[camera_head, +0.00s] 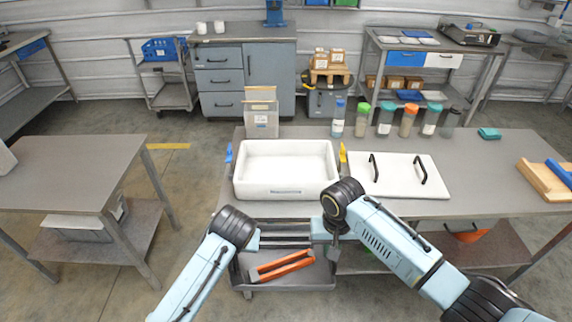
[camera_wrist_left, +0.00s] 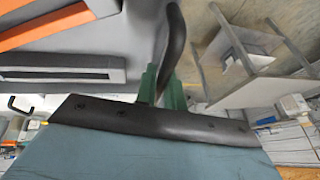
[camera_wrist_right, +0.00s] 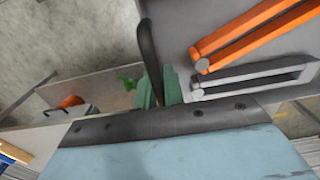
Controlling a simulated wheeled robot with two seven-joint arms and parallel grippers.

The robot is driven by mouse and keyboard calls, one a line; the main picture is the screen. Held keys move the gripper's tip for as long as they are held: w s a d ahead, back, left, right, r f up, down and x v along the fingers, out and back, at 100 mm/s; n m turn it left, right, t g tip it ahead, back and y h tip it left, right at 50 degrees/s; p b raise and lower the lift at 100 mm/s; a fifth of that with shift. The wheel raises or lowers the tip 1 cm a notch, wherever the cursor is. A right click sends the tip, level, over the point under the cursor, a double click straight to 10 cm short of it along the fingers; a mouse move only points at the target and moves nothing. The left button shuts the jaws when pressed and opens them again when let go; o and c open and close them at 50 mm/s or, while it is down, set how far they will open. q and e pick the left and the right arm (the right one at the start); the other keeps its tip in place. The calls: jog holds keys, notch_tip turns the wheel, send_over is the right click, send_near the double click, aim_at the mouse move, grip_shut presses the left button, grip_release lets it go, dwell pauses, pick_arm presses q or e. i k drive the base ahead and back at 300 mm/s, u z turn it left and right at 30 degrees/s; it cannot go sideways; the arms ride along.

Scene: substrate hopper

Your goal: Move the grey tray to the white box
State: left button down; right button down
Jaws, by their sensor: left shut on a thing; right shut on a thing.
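The grey tray (camera_head: 310,281) is in front of the table's near edge, below and nearer than the white box (camera_head: 258,193). In the head view my wrists hide most of the fingertips. The white box is open and looks empty.
A white lid (camera_head: 400,180) with two black handles lies right of the box. Several bottles (camera_head: 385,118) and a clear container (camera_head: 262,118) stand behind. A wooden block (camera_head: 543,180) lies at the far right. A side table (camera_head: 70,170) stands left, with floor between.

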aim_at(286, 174)
jog(key=i, duration=1.4)
